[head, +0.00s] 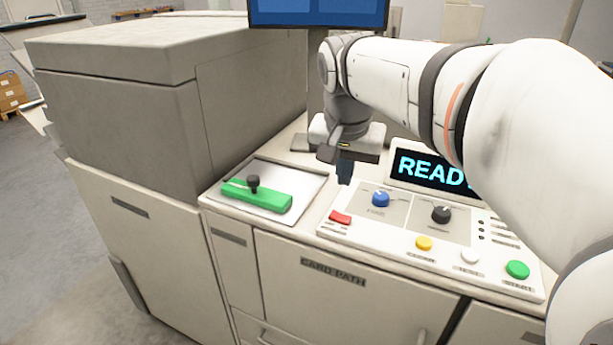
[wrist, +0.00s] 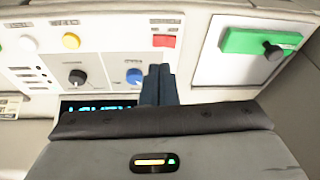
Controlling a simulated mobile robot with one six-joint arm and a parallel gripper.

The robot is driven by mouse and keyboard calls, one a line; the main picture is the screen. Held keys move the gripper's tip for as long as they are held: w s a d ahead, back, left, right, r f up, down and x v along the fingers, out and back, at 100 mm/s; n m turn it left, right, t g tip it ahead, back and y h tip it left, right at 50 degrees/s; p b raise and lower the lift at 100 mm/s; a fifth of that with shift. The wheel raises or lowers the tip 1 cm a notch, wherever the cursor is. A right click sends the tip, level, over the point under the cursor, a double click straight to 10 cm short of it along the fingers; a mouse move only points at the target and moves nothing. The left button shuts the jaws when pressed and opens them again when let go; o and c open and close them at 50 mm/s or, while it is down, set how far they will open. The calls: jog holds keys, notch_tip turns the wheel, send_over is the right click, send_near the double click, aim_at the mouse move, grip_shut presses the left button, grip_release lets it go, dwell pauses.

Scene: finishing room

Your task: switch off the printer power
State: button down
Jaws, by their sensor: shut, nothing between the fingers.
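The printer's control panel (head: 370,236) is white and slopes on top of the cabinet. A red rocker-like switch (head: 341,218) sits at its front left corner; it also shows in the wrist view (wrist: 164,41), where the label beside it is too small to read. A lit display (head: 430,171) shows "READ", its right end hidden by my arm. My gripper (head: 344,178) points down, shut and empty, above the panel's back left. In the wrist view its dark fingertips (wrist: 160,72) appear beside the blue knob and apart from the red switch.
A blue knob (head: 381,199) and black knob (head: 441,214) stand on the panel. Yellow (head: 424,243), white (head: 470,255) and green (head: 517,269) buttons line its front. A green bar (head: 265,196) with a black knob lies on a plate at left. A tall grey housing (head: 120,105) bounds the left.

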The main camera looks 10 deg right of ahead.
jog(key=w+r, duration=0.1)
jog(key=w+m, duration=0.1)
jog(key=shift+w+a+r, duration=0.2)
jog(key=shift+w+r, duration=0.2)
jog(key=shift+f, duration=0.1)
send_near(336, 213)
jog(key=x, duration=0.5)
jog(key=shift+w+f+p, duration=0.1)
jog(key=shift+w+p, duration=0.05)
jog(key=shift+p, duration=0.25)
jog(key=shift+f, duration=0.65)
jog(key=shift+w, duration=0.1)
